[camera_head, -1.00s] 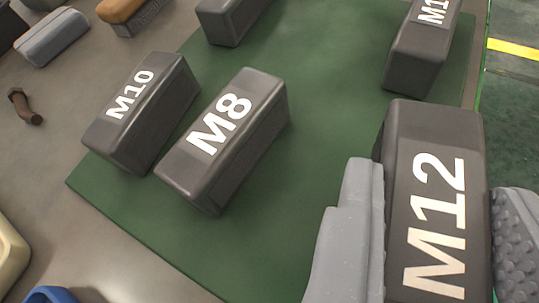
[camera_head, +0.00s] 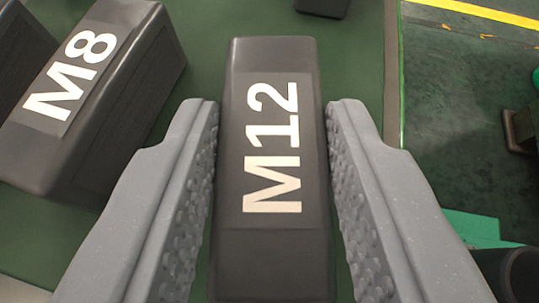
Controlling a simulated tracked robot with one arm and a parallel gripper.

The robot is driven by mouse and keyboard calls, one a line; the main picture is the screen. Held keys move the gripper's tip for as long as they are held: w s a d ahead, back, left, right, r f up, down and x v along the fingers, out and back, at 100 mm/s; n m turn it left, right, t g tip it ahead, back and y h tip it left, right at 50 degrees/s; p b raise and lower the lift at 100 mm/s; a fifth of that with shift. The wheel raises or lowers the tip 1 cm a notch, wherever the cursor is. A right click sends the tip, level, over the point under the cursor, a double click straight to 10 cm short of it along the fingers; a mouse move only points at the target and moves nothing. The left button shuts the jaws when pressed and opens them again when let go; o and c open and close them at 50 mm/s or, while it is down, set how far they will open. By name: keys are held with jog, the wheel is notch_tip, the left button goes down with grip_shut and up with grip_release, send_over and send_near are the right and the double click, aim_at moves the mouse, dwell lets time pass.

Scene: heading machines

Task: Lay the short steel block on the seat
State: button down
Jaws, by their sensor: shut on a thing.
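A dark steel-grey block marked M12 (camera_head: 275,140) lies lengthwise between the fingers of my gripper (camera_head: 272,110) in the middle of the view. The grey fingers with studded inner faces are shut on its two long sides. The block's far end reaches past the fingertips, and its near end runs out of the bottom of the picture. I cannot tell whether its underside touches the green mat (camera_head: 350,50) below. A like block marked M8 (camera_head: 130,95) stands on the mat to the left. I cannot make out a seat in this view.
Another dark block (camera_head: 20,50) is cut off at the left edge. One more dark block (camera_head: 322,5) shows at the top. The mat ends at the right, with dark floor and a yellow line (camera_head: 480,15) beyond. Dark and green parts (camera_head: 480,235) lie lower right.

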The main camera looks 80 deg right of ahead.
jog(key=c, duration=1)
grip_release()
jog(key=shift+c, duration=0.2)
jog(key=shift+p, duration=0.75)
jog(key=v, duration=1.3)
jog(key=shift+w+a+b, duration=0.15)
jog(key=shift+a+b, duration=0.25)
jog(key=shift+a, duration=0.05)
jog(key=shift+f, duration=0.15)
